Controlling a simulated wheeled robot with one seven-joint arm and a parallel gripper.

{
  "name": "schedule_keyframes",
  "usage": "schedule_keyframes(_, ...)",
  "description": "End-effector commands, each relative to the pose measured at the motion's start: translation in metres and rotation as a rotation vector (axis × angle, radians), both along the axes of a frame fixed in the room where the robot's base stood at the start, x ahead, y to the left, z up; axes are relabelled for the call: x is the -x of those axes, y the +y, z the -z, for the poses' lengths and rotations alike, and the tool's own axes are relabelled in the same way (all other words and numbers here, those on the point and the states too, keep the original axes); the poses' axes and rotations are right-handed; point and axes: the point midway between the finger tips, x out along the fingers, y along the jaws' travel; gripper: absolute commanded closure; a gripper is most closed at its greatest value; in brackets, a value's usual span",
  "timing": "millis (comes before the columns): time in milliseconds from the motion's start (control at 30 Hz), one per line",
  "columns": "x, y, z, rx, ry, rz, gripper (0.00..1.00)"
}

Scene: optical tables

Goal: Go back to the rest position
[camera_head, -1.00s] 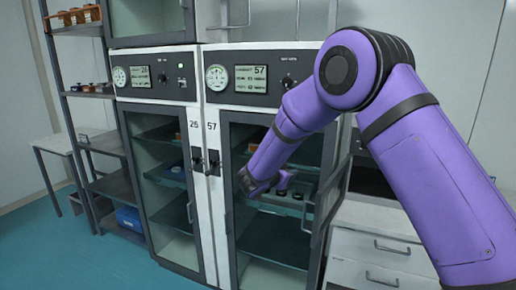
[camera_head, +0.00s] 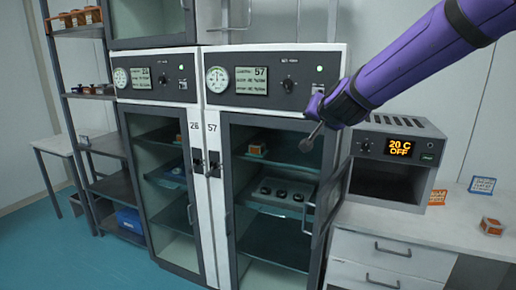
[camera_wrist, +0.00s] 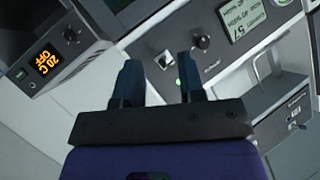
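My purple arm reaches in from the upper right of the head view, with my gripper (camera_head: 312,127) in front of the right cabinet's upper right corner. In the wrist view my gripper (camera_wrist: 158,80) shows two dark fingers set apart with nothing between them. The right cabinet (camera_head: 212,240), marked 57, stands behind it with its display lit. Its door (camera_head: 326,205) appears swung open toward the right. Inside, a small orange and white box (camera_head: 257,149) sits on an upper shelf, and a tray (camera_head: 283,198) with several dark round items sits lower.
The left cabinet (camera_head: 196,130), marked 26, stands alongside. A shelf rack (camera_head: 110,188) stands left. The teal floor in front is clear.

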Motion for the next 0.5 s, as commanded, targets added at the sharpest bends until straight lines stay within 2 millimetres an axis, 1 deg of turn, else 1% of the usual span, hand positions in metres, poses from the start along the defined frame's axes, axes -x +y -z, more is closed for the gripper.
schedule_keyframes(33, 0.013, -0.005, -0.007, 0.006, 0.011, -0.025, 0.64)
schedule_keyframes(167, 0.046, -0.016, -0.018, 0.027, 0.056, -0.095, 0.64)
schedule_keyframes(200, 0.057, -0.020, -0.020, 0.037, 0.072, -0.116, 0.64)
schedule_keyframes(367, 0.102, -0.036, -0.024, 0.078, 0.142, -0.184, 0.64)
schedule_keyframes(500, 0.144, -0.051, -0.023, 0.122, 0.213, -0.232, 0.64)
